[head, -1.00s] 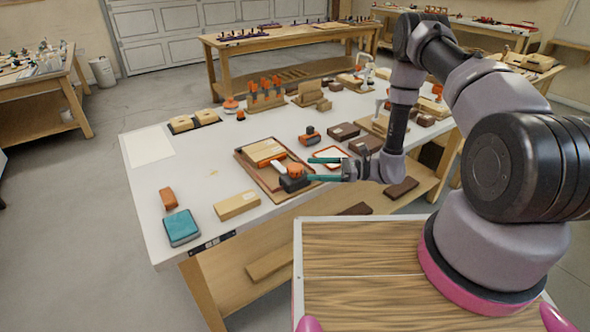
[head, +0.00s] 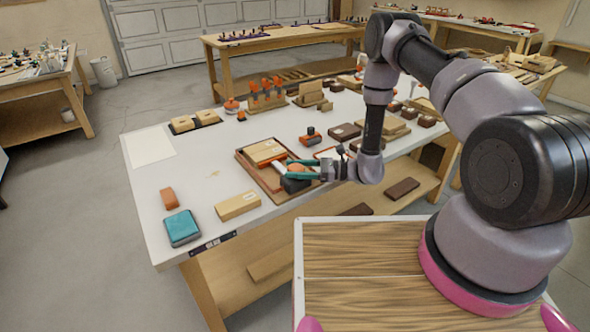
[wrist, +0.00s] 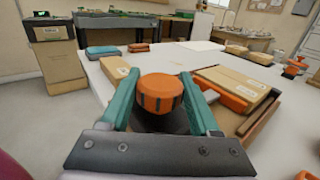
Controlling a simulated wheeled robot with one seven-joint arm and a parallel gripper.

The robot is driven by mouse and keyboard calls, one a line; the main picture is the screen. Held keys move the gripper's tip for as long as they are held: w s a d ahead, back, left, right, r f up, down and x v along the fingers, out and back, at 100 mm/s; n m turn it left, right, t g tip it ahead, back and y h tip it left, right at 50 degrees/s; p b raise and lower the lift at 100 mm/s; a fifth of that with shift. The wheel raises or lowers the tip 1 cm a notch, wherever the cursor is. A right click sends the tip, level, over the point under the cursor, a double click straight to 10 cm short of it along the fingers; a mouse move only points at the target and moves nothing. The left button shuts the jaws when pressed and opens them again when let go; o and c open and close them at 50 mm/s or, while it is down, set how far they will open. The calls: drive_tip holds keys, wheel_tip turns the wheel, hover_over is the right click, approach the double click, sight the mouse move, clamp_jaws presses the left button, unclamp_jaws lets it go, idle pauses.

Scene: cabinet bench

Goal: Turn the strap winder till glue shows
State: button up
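The strap winder shows in the wrist view as a ribbed orange knob (wrist: 160,93) on a dark round base. In the head view the knob (head: 296,169) sits at the front right of a brown wooden tray (head: 252,173), over a dark body (head: 295,186). My gripper (head: 288,170) reaches in from the right with its two teal fingers on either side of the knob. In the wrist view my gripper (wrist: 161,88) has its fingers apart around the knob, with narrow gaps that look clear of it. No glue is visible.
A wooden block with orange parts (head: 264,153) lies in the tray behind the winder. A pale wooden block (head: 237,205), a teal box (head: 182,228) and an orange block (head: 169,198) stand to the left. Tools and blocks crowd the back.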

drive_tip(key=m+t, duration=0.2)
drive_tip(key=t, duration=0.1)
drive_tip(key=shift+d+t+h, duration=0.1)
drive_tip(key=shift+t+h, duration=0.2)
drive_tip(key=shift+t, duration=0.1)
drive_tip(key=m+t+h, duration=0.1)
drive_tip(key=m+t, duration=0.2)
drive_tip(key=t, duration=0.1)
drive_tip(key=shift+m+t+h, duration=0.3)
drive_tip(key=shift+h, duration=0.1)
drive_tip(key=shift+w, duration=0.1)
drive_tip(key=o, duration=1.4)
drive_tip(key=shift+c, duration=0.2)
drive_tip(key=v, duration=1)
drive_tip(key=shift+s+d, duration=0.25)
drive_tip(key=shift+d, duration=0.05)
